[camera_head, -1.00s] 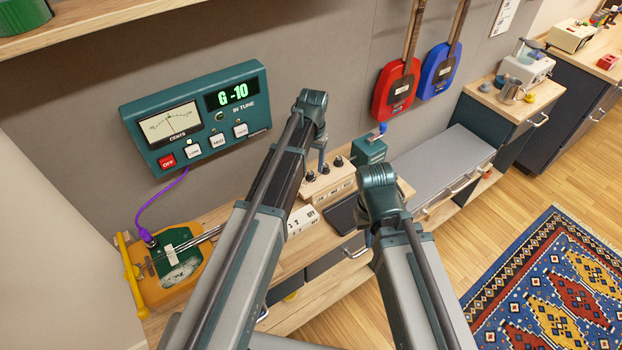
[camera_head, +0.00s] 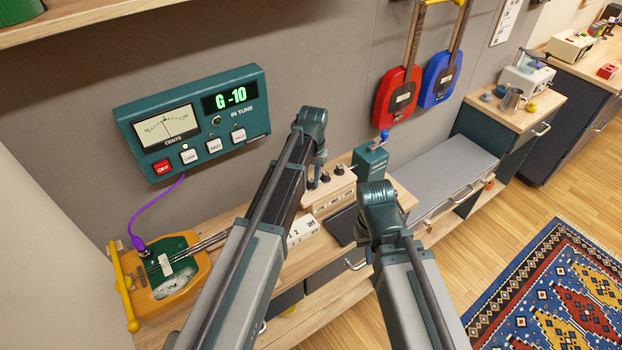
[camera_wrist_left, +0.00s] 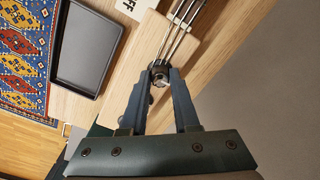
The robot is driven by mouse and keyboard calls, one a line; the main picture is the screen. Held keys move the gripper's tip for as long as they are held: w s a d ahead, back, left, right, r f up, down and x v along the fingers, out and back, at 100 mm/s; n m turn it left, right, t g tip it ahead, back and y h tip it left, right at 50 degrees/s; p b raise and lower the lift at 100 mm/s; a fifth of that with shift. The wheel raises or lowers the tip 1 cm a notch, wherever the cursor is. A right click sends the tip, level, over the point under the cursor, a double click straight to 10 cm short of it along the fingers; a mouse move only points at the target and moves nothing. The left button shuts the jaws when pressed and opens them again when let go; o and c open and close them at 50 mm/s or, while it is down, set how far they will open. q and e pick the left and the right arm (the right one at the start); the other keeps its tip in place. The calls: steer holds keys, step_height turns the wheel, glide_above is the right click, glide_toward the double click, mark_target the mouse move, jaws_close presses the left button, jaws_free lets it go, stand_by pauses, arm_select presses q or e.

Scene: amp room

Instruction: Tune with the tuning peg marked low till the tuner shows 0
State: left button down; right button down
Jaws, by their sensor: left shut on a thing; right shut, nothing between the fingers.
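The teal tuner (camera_head: 195,122) on the wall reads "G -10" in green, with the needle slightly left of upright. A small lamp above its LOW button (camera_head: 190,156) glows. The wooden peg block (camera_head: 332,190) stands on the bench, with dark pegs on top and small labels on its front. My left gripper (camera_wrist_left: 161,74) is shut on a tuning peg (camera_wrist_left: 161,80) at the end of the strings in the left wrist view. Which label that peg has is hidden. My left forearm covers part of the block in the head view. My right gripper's fingers do not show.
An orange-and-green instrument body (camera_head: 165,270) with a purple cable and strings lies at the left of the bench. A teal box with a blue-knobbed crank (camera_head: 370,160) stands behind the block. A dark tray (camera_wrist_left: 86,45) lies beside it. Red and blue guitars (camera_head: 398,95) hang on the wall.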

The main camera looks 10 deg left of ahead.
mark_target(312, 182)
arm_select(q)
steer(key=shift+m, duration=1.6)
steer(key=c, duration=0.7)
jaws_free()
steer(key=shift+o, duration=0.2)
step_height(312, 182, up, 14)
steer(key=p, duration=1.3)
steer(key=shift+d+p, duration=0.15)
steer(key=shift+p, duration=0.25)
steer(key=shift+s+f, duration=0.15)
steer(key=shift+f, duration=0.05)
